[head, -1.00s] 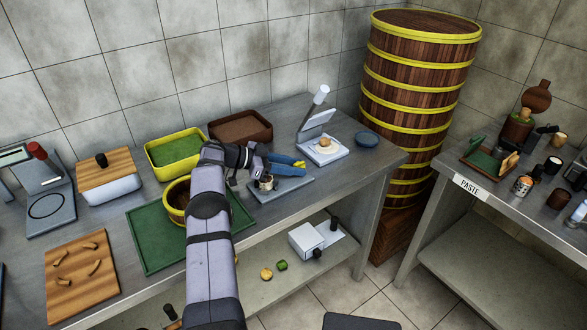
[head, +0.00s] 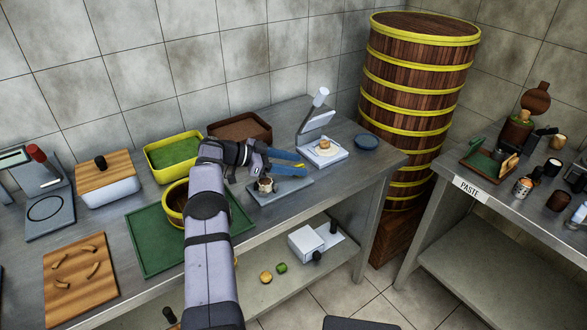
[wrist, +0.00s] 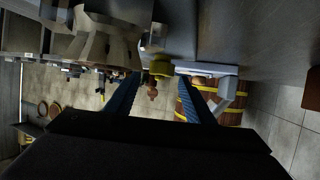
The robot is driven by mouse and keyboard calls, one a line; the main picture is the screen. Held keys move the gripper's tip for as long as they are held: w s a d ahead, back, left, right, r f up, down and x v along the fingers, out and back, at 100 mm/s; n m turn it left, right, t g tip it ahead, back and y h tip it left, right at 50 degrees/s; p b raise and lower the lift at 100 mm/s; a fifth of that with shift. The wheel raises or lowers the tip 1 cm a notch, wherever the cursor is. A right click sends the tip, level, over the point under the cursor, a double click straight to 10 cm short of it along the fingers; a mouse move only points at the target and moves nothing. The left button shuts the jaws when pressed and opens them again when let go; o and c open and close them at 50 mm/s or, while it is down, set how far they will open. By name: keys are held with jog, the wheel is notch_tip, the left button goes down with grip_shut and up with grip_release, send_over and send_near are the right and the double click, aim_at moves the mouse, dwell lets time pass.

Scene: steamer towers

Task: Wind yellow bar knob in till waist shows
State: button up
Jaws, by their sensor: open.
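The yellow knob (wrist: 160,68) shows in the wrist view just beyond the fingertips, near the middle of the gap. In the head view only a small bit of yellow (head: 299,165) shows by the blue fingers. My gripper (head: 304,167) is open and reaches right, low over a blue-grey base plate (head: 292,191). In the wrist view my gripper (wrist: 159,84) has a finger on either side of the knob's line, with gaps visible. A small pale and brown piece (head: 266,185) stands on the plate under my wrist. Whether a waist shows is hidden.
A white press (head: 322,153) with a raised lever stands right of the fingers, a blue dish (head: 367,142) beyond it. A brown tray (head: 240,128) and a yellow-rimmed green tray (head: 174,150) lie behind. A tall steamer tower (head: 420,85) stands past the bench end.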

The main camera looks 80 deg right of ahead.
notch_tip(320, 180, up, 8)
jog(key=shift+r, duration=0.2)
dwell(0.4)
